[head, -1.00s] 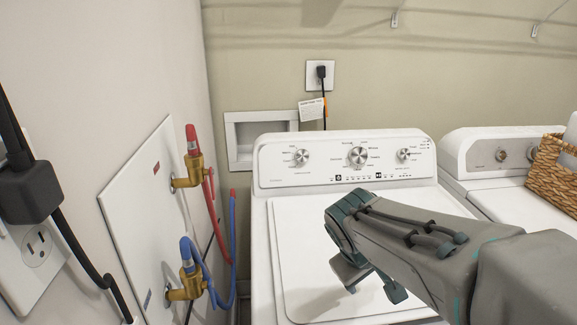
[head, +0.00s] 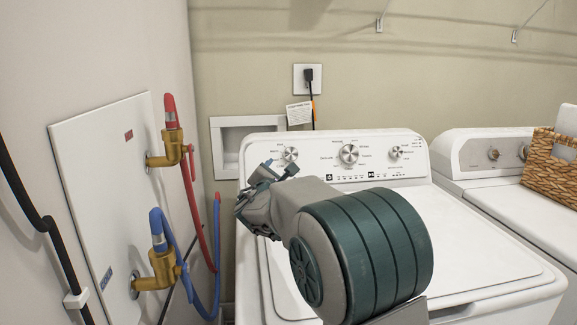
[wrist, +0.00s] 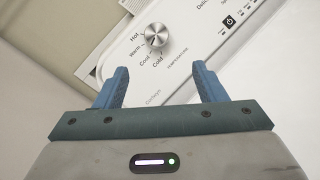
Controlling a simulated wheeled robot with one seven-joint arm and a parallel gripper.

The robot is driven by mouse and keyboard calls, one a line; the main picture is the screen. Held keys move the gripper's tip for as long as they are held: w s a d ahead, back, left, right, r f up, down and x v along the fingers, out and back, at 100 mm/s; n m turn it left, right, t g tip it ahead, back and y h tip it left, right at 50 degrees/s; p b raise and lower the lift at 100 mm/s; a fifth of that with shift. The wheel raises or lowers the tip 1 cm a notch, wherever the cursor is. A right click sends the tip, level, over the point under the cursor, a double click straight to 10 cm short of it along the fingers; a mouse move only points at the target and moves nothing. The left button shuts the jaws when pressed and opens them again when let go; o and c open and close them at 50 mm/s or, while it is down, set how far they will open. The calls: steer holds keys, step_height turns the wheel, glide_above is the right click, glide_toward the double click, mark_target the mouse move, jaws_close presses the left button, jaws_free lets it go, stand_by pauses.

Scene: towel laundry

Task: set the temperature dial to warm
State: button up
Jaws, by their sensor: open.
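The temperature dial (wrist: 154,39) is a round silver knob on the washer's white control panel. Its labels Hot, Warm, Cool and Cold run along the knob's left and lower side in the wrist view. I cannot tell for sure which label it points to. In the head view the dial (head: 290,154) is the leftmost knob. My gripper (wrist: 160,72) is open and empty, with its two blue fingers pointing at the panel. The dial lies beyond the fingertips, roughly between them and apart from them. In the head view my gripper (head: 280,167) is just below and left of the dial.
Two more knobs, a larger middle one (head: 348,154) and a right one (head: 396,153), sit on the panel. Red (head: 197,220) and blue (head: 181,255) hoses hang at the left wall. A second machine (head: 482,175) with a wicker basket (head: 553,166) stands right.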

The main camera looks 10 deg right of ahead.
mark_target(289, 156)
steer(key=x, duration=0.4)
steer(key=p+x, duration=0.1)
steer(key=x, duration=0.4)
steer(key=p+x, duration=0.1)
steer(key=x, duration=0.4)
steer(key=shift+a+r, duration=0.15)
steer(key=shift+a, duration=0.15)
steer(key=c, duration=1)
